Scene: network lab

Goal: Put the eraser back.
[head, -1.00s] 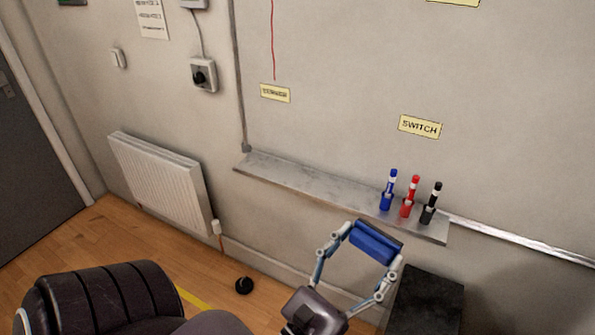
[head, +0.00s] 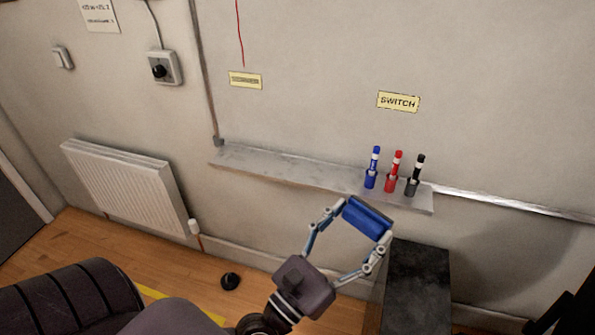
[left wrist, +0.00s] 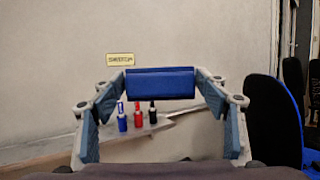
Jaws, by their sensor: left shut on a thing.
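The eraser (head: 365,219) is a blue block with a dark edge. My left gripper (head: 352,224) is shut on it, one finger at each end, and holds it in the air in front of the wall shelf (head: 275,167). In the left wrist view the eraser (left wrist: 160,83) spans level between the fingertips, with the shelf and markers showing below it. The shelf is a narrow grey ledge; its left and middle stretch is bare. My right gripper is not seen in either view.
A dark box-like block (head: 418,285) stands below that end. A white radiator (head: 127,190) is on the wall at left.

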